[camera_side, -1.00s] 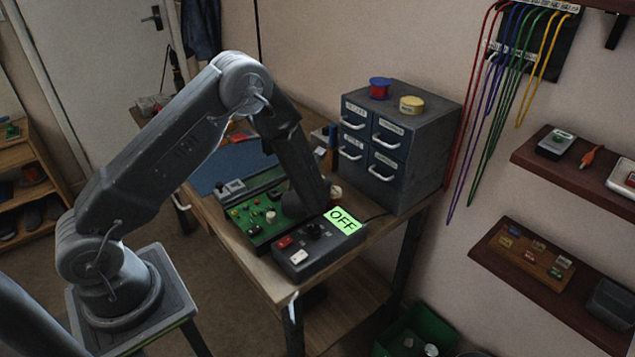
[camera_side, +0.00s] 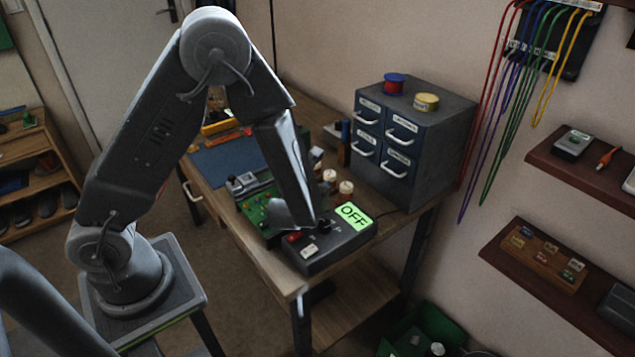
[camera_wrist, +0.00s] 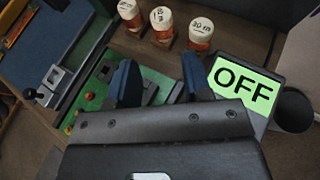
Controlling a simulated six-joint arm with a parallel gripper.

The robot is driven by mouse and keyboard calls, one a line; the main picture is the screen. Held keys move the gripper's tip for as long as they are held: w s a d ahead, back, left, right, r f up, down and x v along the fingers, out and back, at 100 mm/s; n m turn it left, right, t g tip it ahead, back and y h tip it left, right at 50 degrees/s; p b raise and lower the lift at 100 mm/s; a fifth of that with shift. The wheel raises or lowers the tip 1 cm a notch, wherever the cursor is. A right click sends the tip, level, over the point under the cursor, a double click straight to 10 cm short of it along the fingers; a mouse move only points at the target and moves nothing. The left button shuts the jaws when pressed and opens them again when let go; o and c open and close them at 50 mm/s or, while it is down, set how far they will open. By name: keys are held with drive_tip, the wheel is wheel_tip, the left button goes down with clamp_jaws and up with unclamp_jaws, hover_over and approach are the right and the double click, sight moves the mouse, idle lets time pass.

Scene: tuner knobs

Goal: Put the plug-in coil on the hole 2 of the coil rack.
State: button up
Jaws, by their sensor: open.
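Three small coils with cream tops and orange-brown bodies stand in a row at the top of the wrist view: a left coil (camera_wrist: 130,14), a middle coil (camera_wrist: 162,24) and a right coil (camera_wrist: 200,33). Their tops carry handwritten labels, only partly readable. In the side view, two coils (camera_side: 346,188) (camera_side: 329,177) show just behind the forearm. My gripper (camera_wrist: 160,78) is open and empty, its dark fingers apart over the green board's edge, short of the coils. In the side view, my gripper (camera_side: 302,216) is low beside the control box. I cannot make out the rack's holes or numbers.
The control box (camera_side: 325,250) has a green OFF display (camera_side: 354,216), close right of my fingers. The green circuit board (camera_wrist: 95,92) lies left. A drawer cabinet (camera_side: 418,140) stands behind the coils. A blue mat (camera_side: 228,163) lies farther left on the bench.

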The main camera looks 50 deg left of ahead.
drive_tip(key=s+a+r+n+g+y, duration=0.1)
drive_tip(key=s+a+r+n+g, duration=0.15)
drive_tip(key=s+r+n, duration=0.45)
drive_tip(key=s+a+r+n+g+y, duration=0.15)
drive_tip(key=s+r+n+g, duration=0.3)
drive_tip(key=n, duration=0.45)
drive_tip(key=s+d+r+n+t+h, duration=0.1)
drive_tip(key=s+d+r+n+h, duration=0.8)
drive_tip(key=n, duration=0.4)
drive_tip(key=shift+d+r+h, duration=0.3)
drive_tip(key=shift+d+h, duration=0.15)
drive_tip(key=shift+d, duration=0.7)
